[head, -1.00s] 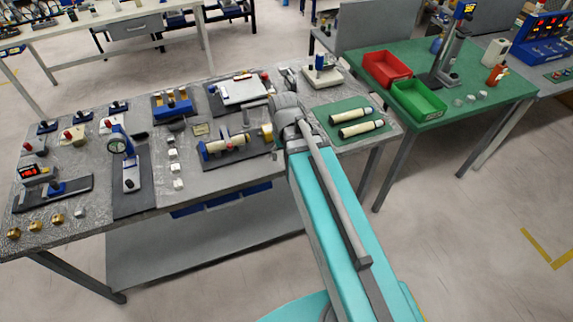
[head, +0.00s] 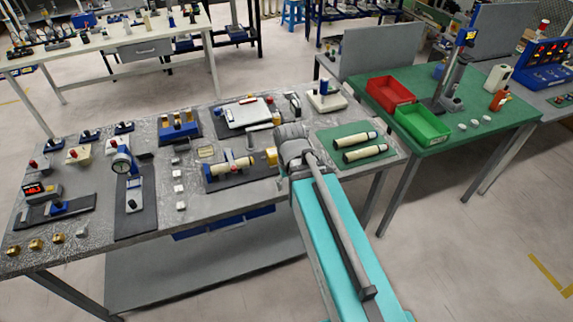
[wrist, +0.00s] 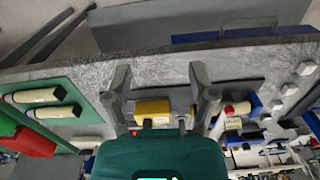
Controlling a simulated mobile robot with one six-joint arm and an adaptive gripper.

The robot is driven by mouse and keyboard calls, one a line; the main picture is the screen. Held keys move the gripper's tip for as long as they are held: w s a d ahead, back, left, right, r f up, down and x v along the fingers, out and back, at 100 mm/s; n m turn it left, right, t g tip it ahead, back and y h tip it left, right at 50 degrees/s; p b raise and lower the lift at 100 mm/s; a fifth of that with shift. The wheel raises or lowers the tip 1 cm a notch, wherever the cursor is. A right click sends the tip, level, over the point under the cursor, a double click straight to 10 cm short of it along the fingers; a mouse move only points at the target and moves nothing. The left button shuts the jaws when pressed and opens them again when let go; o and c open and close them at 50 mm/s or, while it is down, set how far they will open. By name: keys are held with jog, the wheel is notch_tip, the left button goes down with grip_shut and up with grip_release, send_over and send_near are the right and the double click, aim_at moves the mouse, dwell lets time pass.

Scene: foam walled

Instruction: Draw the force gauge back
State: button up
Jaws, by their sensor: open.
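I cannot tell for certain which device is the force gauge. Under my gripper is a fixture on a dark base plate, with a cream cylindrical body (head: 232,166) with red on it, blue supports and a yellow block (head: 271,156) at its right end. In the wrist view the yellow block (wrist: 153,108) lies between my two fingers, with gaps on both sides. The cream and red part (wrist: 240,108) is to the right. My gripper (wrist: 160,75) is open and holds nothing. In the head view my gripper (head: 293,145) is just right of the yellow block, its fingers partly hidden.
A green mat (head: 334,137) with two cream cylinders lies to the right. Red (head: 389,94) and green (head: 422,123) bins stand on the neighbouring green table.

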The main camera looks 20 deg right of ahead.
jog(key=w+d+r+n+p, duration=0.2)
jog(key=w, duration=1.1)
jog(key=w+d+r+n+p, duration=0.1)
jog(key=w+d+r+p, duration=0.1)
jog(key=w, duration=1.1)
jog(key=shift+w+d+r+n+p, duration=0.2)
jog(key=shift+d+r+n+p, duration=0.1)
jog(key=shift+r+n+p, duration=0.15)
jog(key=shift+f+b, duration=0.15)
jog(key=shift+b, duration=0.15)
notch_tip(320, 180, down, 13)
jog(key=b, duration=1.3)
jog(key=shift+f, duration=0.2)
grip_shut()
